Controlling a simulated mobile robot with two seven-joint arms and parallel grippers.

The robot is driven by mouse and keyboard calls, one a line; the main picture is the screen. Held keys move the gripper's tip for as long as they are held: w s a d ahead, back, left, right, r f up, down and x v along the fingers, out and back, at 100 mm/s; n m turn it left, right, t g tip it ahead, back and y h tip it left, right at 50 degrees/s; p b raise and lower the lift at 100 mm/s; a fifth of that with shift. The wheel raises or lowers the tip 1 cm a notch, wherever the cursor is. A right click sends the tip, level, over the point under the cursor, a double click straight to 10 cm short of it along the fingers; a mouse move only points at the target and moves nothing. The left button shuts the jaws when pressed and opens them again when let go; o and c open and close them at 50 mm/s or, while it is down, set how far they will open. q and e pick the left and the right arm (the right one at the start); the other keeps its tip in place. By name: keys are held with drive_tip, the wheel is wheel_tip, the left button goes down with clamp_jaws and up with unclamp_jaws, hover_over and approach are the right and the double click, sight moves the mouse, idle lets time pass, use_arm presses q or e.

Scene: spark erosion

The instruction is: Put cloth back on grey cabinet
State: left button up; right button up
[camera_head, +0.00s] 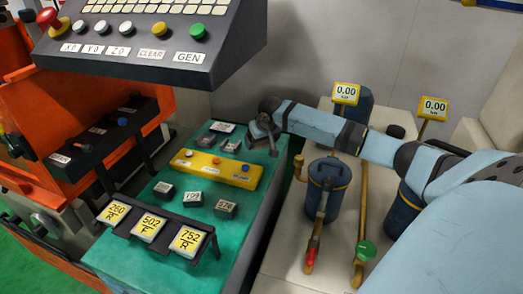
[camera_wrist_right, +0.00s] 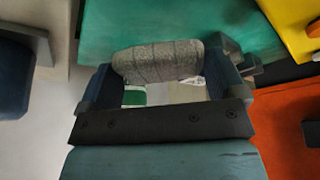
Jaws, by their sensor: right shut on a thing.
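The cloth (camera_wrist_right: 158,60) is a grey, rolled-up piece in the wrist view. It lies across between the two fingers of my right gripper (camera_wrist_right: 172,75), which is shut on it. In the head view my right gripper (camera_head: 263,132) is over the far right part of the teal worktop, and the cloth cannot be made out there. A pale cabinet top (camera_head: 285,262), which may be the grey cabinet, lies right of the teal worktop under my right arm. My left gripper is not in view.
The teal worktop (camera_head: 160,262) carries a yellow control bar (camera_head: 215,171), small dark blocks and a rack with yellow labels (camera_head: 149,227). Blue canisters (camera_head: 328,187) with pipes and yellow signs (camera_head: 346,93) stand on the pale top. A control panel (camera_head: 150,52) overhangs the upper left.

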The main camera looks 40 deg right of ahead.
sight(262, 150)
wheel_tip(262, 150, down, 4)
drive_tip(key=shift+f, duration=0.1)
idle(0.4)
drive_tip(key=o, duration=0.6)
drive_tip(key=shift+f, duration=0.1)
drive_tip(key=v, duration=1.2)
